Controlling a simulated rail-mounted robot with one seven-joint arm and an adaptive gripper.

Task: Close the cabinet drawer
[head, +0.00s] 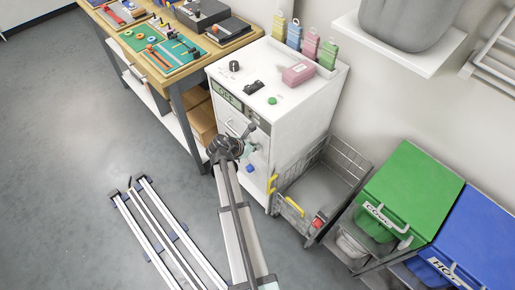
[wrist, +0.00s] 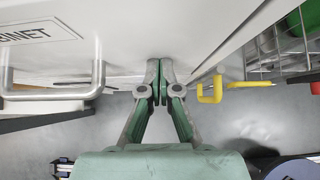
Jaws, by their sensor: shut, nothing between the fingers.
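The white cabinet (head: 300,120) stands against the wall, with dials and a small display on its upper part. In the wrist view, the white front (wrist: 130,25) fills the top and carries a label (wrist: 40,31) ending in "INET". A grey bar handle (wrist: 52,94) sticks out left of my gripper. My gripper (wrist: 160,66) is shut and empty. Its fingertips are at the lower edge of the white front, right of the handle; whether they touch cannot be told. In the head view, my arm partly hides the cabinet front, and how far the drawer stands out is unclear.
Green (head: 410,190) and blue (head: 475,240) bins are further right. A wooden workbench (head: 190,60) with tools is to the left.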

